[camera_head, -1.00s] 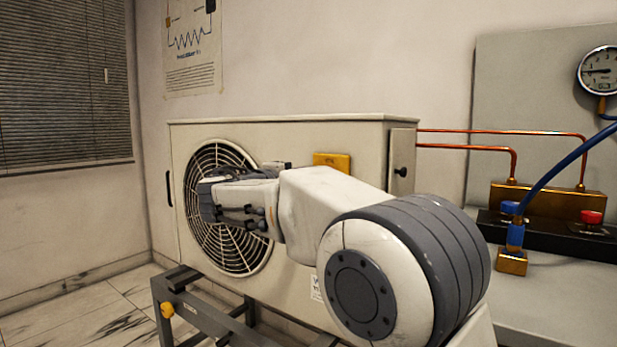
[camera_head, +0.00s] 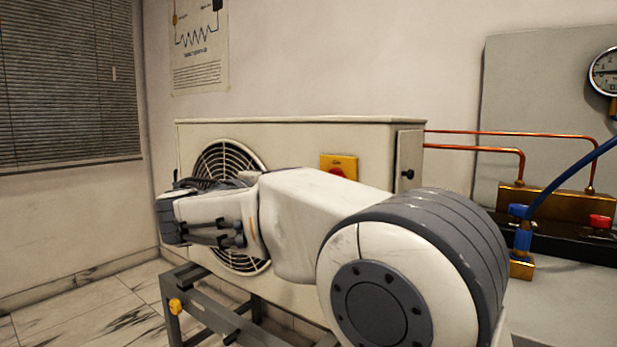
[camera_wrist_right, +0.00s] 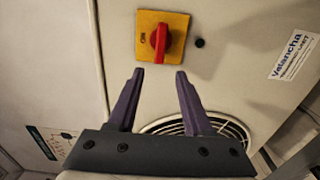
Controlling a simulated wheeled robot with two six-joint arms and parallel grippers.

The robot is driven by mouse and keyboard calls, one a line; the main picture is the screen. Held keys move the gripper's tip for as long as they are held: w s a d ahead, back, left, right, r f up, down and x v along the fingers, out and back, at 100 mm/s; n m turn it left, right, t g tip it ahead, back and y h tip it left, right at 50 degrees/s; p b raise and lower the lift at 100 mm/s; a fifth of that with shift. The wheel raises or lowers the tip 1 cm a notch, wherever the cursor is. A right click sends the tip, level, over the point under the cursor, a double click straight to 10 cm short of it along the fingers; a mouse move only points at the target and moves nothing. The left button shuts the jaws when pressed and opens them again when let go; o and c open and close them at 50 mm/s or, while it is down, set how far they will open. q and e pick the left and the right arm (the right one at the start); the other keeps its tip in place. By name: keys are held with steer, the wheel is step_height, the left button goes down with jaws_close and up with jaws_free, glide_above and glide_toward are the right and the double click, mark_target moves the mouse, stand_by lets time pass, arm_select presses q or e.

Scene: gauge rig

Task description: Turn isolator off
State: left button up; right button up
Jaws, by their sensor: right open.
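The isolator is a yellow plate with a red rotary handle on the front of the outdoor unit. In the head view the isolator (camera_head: 339,164) shows above my arm, its lower part hidden. In the right wrist view the red handle (camera_wrist_right: 160,42) is in full sight, its grip roughly upright in the picture. My right gripper (camera_wrist_right: 159,76) is open and empty, its two fingers apart and pointing toward the isolator without touching it. In the head view my right arm reaches across the unit, the gripper (camera_head: 165,215) in front of the fan grille. My left gripper is not in view.
The outdoor unit (camera_head: 300,133) stands on a grey metal frame (camera_head: 200,312). Copper pipes (camera_head: 480,133) run from its right side to a brass manifold (camera_head: 545,203) with blue and red knobs. A blue hose (camera_head: 570,172) and a gauge (camera_head: 606,72) are at the right.

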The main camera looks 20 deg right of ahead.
steer(key=v, duration=0.3)
steer(key=shift+s+a, duration=0.1)
steer(key=s+f+n+g+y+p, duration=0.15)
steer(key=s+f+y, duration=0.3)
steer(key=f, duration=0.45)
steer(key=s+f+n+g+y, duration=0.1)
steer(key=s+f+g+y, duration=0.2)
steer(key=s+f, duration=0.4)
steer(key=s+a+f+m+g+y+p, duration=0.1)
steer(key=s+a+f+g+y, duration=0.25)
steer(key=s+f, duration=0.5)
steer(key=s+a+f+m+g+y+p, duration=0.15)
steer(key=s+a+f+g+y, duration=0.35)
steer(key=s, duration=0.7)
step_height(320, 180, up, 37)
steer(key=d+t+p, duration=0.1)
steer(key=t+p, duration=0.1)
steer(key=p, duration=3.5)
steer(key=shift+m+h, duration=0.3)
steer(key=shift+h, duration=0.1)
steer(key=shift+r, duration=0.1)
